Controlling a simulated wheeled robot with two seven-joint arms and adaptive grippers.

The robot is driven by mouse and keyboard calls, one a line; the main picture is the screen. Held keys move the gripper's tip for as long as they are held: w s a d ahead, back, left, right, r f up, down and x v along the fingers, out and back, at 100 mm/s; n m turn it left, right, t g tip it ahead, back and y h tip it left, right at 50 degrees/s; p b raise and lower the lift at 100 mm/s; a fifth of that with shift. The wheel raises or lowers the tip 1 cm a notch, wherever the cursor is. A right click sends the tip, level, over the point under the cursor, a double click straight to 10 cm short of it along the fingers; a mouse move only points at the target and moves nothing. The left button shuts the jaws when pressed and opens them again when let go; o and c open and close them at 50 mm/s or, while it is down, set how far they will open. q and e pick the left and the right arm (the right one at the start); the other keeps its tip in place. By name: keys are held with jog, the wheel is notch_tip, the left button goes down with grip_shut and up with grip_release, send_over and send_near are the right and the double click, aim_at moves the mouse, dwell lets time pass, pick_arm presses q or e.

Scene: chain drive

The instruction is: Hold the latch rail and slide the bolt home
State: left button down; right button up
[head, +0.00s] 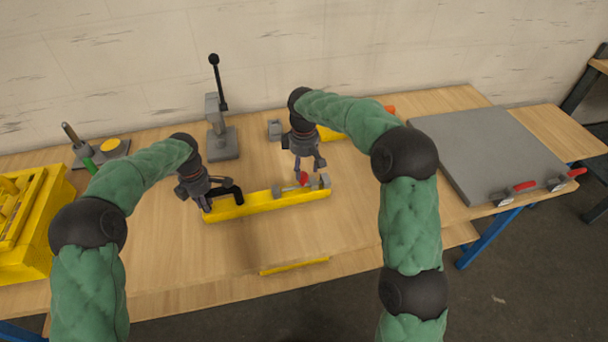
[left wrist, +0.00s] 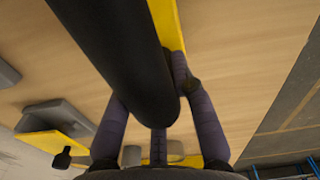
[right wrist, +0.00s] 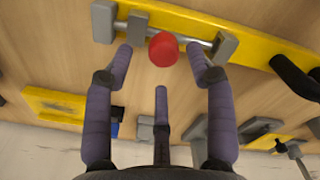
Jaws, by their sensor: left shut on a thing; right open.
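The yellow latch rail (head: 262,205) lies on the wooden table, with a black handle (head: 234,190) at its left end. My left gripper (head: 209,205) is shut on this black handle, which fills the left wrist view (left wrist: 125,60). The bolt is a thin metal rod with a red knob (right wrist: 163,49), running between grey blocks (right wrist: 104,22) on the rail. My right gripper (right wrist: 163,65) is open, its fingers apart around the red knob's sides. From the right wrist view I cannot tell whether they touch it. The knob also shows below my right gripper (head: 303,174) in the head view.
A grey lever press (head: 222,142) stands behind the rail. A yellow crate (head: 30,220) is at the far left and a grey plate (head: 485,148) with red-handled clamps at the right. A yellow strip (head: 295,266) marks the front edge. Table in front of the rail is clear.

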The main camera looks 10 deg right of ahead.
aim_at(304, 174)
pick_arm(q)
jog(key=shift+d+f, duration=0.1)
pick_arm(e)
notch_tip(304, 174, up, 7)
dwell(0.4)
pick_arm(q)
jog(key=c, duration=1)
grip_release()
